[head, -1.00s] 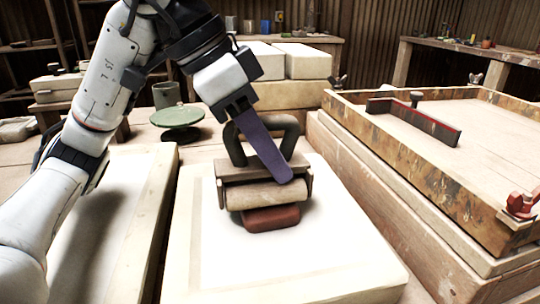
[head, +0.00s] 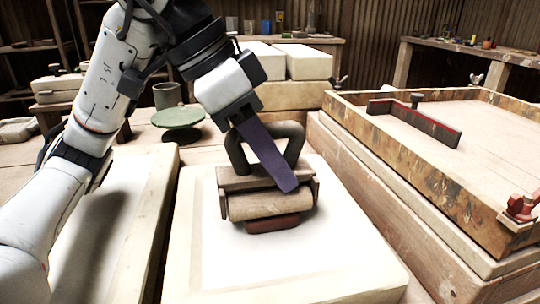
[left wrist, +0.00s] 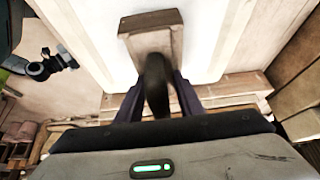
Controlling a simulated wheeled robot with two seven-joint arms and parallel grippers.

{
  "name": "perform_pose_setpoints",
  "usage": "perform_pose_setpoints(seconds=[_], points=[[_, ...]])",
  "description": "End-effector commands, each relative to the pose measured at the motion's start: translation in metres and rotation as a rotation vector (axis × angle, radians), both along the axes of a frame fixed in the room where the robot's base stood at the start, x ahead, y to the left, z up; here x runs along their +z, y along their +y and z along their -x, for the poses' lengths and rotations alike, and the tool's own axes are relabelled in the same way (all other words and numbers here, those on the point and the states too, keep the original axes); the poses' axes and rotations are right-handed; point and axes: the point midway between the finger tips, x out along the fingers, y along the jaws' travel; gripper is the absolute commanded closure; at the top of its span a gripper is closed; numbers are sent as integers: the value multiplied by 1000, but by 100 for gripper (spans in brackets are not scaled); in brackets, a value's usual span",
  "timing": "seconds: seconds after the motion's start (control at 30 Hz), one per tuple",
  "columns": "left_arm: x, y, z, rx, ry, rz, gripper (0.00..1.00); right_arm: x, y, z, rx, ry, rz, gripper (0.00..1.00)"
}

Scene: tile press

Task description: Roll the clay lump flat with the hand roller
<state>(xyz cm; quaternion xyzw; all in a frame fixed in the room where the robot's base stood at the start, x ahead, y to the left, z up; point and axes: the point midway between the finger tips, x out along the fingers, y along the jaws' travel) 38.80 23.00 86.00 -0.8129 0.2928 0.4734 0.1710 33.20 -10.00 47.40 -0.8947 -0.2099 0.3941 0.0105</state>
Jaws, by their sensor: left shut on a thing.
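The hand roller (head: 268,203) has a wooden roller and frame with a dark arched handle. My left gripper (head: 285,183) is shut on that handle; in the left wrist view the handle (left wrist: 155,85) sits between the two purple fingers. The reddish-brown clay lump (head: 272,223) lies on the white slab (head: 320,270), mostly hidden behind and under the roller, with only its near edge showing. The roller is over the clay; whether they touch is hard to tell. My right gripper is not in view.
A wooden-framed tray (head: 415,150) with a red-edged bar stands to the right. A round green stand (head: 178,117) and grey cup (head: 167,95) are behind on the left. Pale blocks (head: 303,62) stand behind. The slab's front is clear.

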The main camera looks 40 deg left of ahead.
Motion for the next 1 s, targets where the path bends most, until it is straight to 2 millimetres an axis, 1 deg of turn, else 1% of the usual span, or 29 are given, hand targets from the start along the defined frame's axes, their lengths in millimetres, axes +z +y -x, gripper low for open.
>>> perform_pose_setpoints(seconds=[0.03, 0.43, 0.47, 0.5, 0.67, 0.83, 0.9, 1.0], points=[[-10, -1, 2, -7, 11, -6, 100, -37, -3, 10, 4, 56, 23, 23], [-9, -1, 1, -6, 12, -6, 100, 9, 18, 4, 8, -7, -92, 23], [-3, -1, 1, -6, 12, -6, 100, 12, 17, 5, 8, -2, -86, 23], [6, -1, 1, -6, 11, -5, 100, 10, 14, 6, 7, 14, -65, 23], [28, -1, 1, -5, 7, -4, 100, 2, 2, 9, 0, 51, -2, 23], [51, 0, 1, -3, 3, -1, 100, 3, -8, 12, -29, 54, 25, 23], [60, 0, 1, -2, 3, 0, 100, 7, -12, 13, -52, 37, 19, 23], [68, 0, 1, -2, 3, 0, 100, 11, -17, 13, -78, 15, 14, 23]])
